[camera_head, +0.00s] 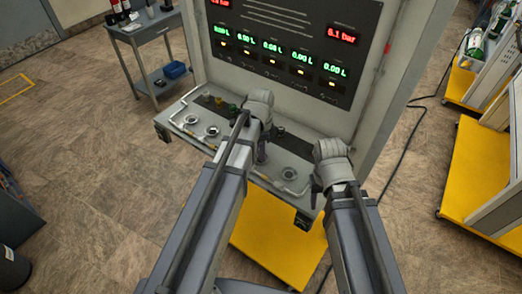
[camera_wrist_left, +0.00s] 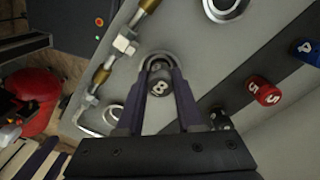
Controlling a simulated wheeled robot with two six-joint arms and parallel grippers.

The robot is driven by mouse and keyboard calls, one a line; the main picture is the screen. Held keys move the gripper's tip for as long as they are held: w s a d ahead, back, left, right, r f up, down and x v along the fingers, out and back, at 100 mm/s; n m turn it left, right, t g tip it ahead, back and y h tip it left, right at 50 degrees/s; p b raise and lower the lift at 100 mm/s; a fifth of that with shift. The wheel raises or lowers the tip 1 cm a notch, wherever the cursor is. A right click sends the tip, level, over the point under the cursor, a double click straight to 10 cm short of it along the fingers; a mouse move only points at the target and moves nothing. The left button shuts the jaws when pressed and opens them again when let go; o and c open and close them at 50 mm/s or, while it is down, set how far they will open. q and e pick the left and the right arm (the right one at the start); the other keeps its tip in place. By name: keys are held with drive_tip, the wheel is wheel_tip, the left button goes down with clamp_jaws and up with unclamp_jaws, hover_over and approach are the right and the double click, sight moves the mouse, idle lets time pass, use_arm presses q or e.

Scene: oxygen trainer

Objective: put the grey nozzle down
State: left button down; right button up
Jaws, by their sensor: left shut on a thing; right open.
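The grey nozzle (camera_wrist_left: 159,87), a dark grey round piece marked with a white 8, is between the fingers of my left gripper (camera_wrist_left: 158,82) in the left wrist view. My left gripper is shut on it. A metal ring (camera_wrist_left: 157,62) shows around or just behind the nozzle; I cannot tell whether the nozzle touches it. In the head view my left gripper (camera_head: 262,156) is over the middle of the grey bench shelf (camera_head: 222,158), and its wrist hides the nozzle. My right gripper (camera_head: 316,196) is open and empty near the shelf's right end.
A red nozzle (camera_wrist_left: 265,92) marked 5 and a blue nozzle (camera_wrist_left: 309,47) stand on a dark strip behind. Metal pipes and ring fittings (camera_head: 212,131) line the shelf. The panel with green displays (camera_head: 285,45) rises behind it. A side table (camera_head: 150,50) stands at the left.

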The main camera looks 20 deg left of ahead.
use_arm(q)
drive_tip(key=c, duration=0.5)
unclamp_jaws()
drive_tip(key=shift+c, duration=0.2)
drive_tip(key=shift+r, duration=0.2)
use_arm(e)
drive_tip(key=shift+r, duration=0.15)
use_arm(q)
wheel_tip(320, 180, up, 13)
drive_tip(key=p, duration=1.3)
drive_tip(key=s+d+n+y, duration=0.1)
drive_tip(key=s+d+n, duration=0.8)
drive_tip(key=s, duration=0.5)
drive_tip(key=shift+s+d, duration=0.2)
drive_tip(key=shift+d, duration=0.55)
use_arm(e)
wheel_tip(320, 180, up, 13)
